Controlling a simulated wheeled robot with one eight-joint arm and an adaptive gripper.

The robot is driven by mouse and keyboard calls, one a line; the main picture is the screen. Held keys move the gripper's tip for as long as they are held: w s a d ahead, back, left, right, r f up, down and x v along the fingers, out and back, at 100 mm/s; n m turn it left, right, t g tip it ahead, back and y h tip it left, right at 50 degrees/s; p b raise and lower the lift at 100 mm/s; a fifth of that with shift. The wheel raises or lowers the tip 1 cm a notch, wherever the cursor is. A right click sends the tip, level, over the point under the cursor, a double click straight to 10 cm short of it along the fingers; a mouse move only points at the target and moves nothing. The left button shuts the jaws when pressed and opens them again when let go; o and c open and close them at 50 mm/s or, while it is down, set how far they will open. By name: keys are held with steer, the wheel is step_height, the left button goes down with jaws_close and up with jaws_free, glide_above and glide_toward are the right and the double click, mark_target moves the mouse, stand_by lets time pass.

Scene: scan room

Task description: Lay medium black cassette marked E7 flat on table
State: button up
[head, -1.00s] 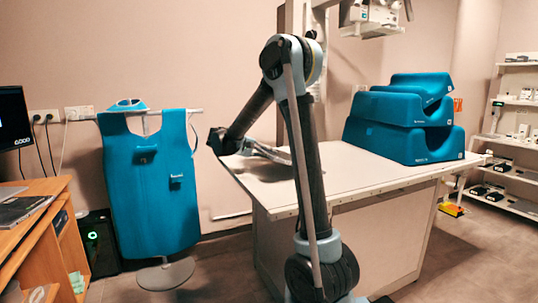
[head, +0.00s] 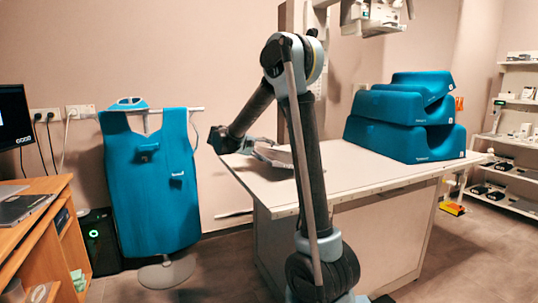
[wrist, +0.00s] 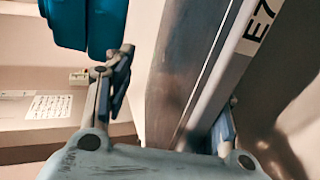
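The cassette (wrist: 187,70), with a dark face, a pale grey edge strip and a black-on-white E7 label (wrist: 260,20), runs between the fingers of my gripper (wrist: 170,105) in the wrist view. The left finger stands apart from it, with a gap showing. The right finger is partly hidden behind its edge strip, so contact there cannot be told. My gripper looks open. In the head view my gripper (head: 270,152) is low over the left part of the white table (head: 345,165). My arm hides part of that spot, and the cassette is not clear there.
Blue foam supports (head: 405,120) are stacked at the table's right rear. The tabletop between them and my arm is clear. A blue apron (head: 150,185) hangs left of the table. A wooden desk (head: 35,215) stands at far left, and shelves (head: 515,140) at far right.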

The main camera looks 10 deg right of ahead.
mark_target(259, 152)
steer(key=shift+a+r, duration=0.1)
steer(key=shift+a, duration=0.05)
steer(key=shift+v, duration=2.3)
steer(key=o, duration=0.6)
steer(key=shift+a, duration=0.15)
steer(key=v, duration=1.1)
steer(key=shift+a+r, duration=0.2)
steer(key=shift+a, duration=0.1)
steer(key=shift+s, duration=0.1)
